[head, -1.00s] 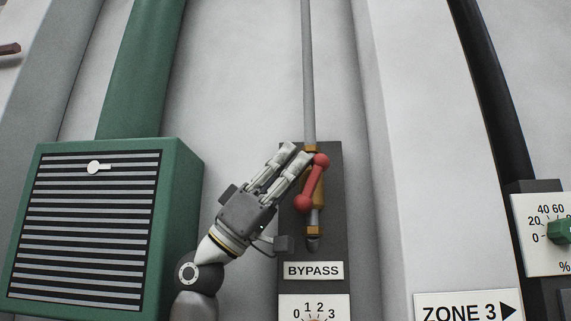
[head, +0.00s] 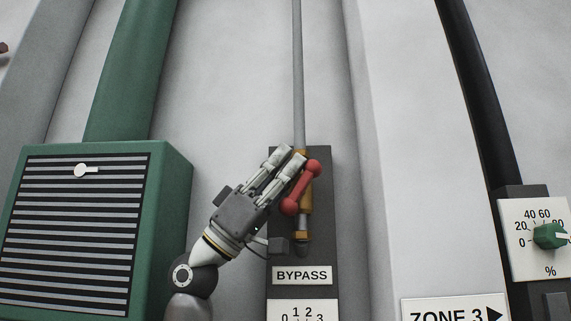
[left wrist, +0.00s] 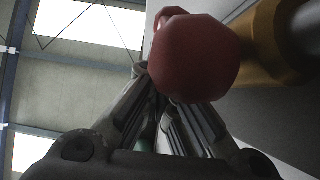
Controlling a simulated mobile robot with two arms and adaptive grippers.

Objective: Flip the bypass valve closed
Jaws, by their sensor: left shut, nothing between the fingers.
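The bypass valve has a red handle (head: 301,188) with rounded ends, tilted with its upper end to the right and its lower end to the left. It sits in front of the brass valve body (head: 307,195) on the grey pipe. The BYPASS label (head: 302,275) is below. My left gripper (head: 291,155) is shut and empty, its fingers lying along the handle's left side; whether they touch it I cannot tell. In the left wrist view a red handle end (left wrist: 195,55) looms close beside the shut fingers (left wrist: 150,80), with brass (left wrist: 262,45) behind. My right gripper is not in view.
A green louvred box (head: 90,230) stands left of my left arm. Below the label is a numbered dial plate (head: 300,307). At right are a green knob (head: 549,236) on a percent scale and a ZONE 3 sign (head: 455,309). Bare grey wall lies between.

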